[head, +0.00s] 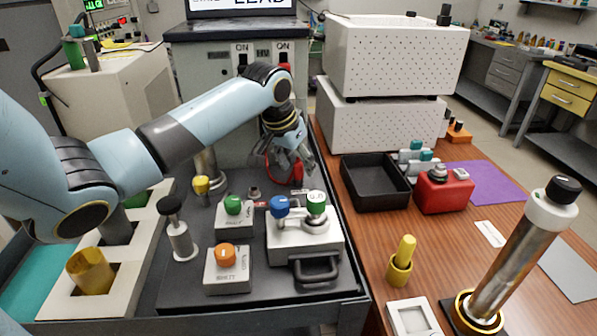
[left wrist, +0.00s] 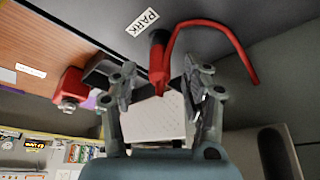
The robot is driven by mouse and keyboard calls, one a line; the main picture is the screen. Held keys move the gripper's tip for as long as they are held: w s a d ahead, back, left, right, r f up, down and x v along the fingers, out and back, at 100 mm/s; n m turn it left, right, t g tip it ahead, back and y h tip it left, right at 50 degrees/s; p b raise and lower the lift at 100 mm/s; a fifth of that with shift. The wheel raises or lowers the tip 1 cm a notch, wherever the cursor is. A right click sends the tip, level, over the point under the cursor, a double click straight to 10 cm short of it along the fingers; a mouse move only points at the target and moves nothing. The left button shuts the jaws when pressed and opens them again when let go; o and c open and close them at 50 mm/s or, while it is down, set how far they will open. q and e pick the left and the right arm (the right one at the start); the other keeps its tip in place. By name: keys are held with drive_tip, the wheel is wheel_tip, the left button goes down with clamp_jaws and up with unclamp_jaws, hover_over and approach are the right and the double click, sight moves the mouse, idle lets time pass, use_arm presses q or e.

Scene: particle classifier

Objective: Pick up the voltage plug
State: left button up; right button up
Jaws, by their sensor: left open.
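The voltage plug (left wrist: 159,68) is red with a black end and a red cable that curves up and over to the right in the left wrist view. It is beside a "PARK" label. In the head view, part of the red plug (head: 297,173) shows behind my left gripper (head: 285,160); the rest is hidden. In the left wrist view my left gripper (left wrist: 162,88) is open, with the plug between its fingers in the picture. I see no clear contact, and the depth is hard to tell. My right gripper is not in view.
Green (head: 233,205), orange (head: 227,257) and blue (head: 279,206) knobs stand on the black bench below the gripper. A grey cabinet (head: 215,110) rises behind it. A black tray (head: 375,183) and red box (head: 441,192) are on the wooden table to the right.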

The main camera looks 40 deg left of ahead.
use_arm(q)
drive_tip(key=shift+w+f, duration=0.1)
drive_tip(key=shift+f, duration=0.2)
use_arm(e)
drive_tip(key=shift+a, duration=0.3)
use_arm(q)
clamp_jaws()
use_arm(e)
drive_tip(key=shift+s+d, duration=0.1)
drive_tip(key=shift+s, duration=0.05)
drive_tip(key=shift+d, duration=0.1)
use_arm(q)
drive_tip(key=shift+r, duration=0.15)
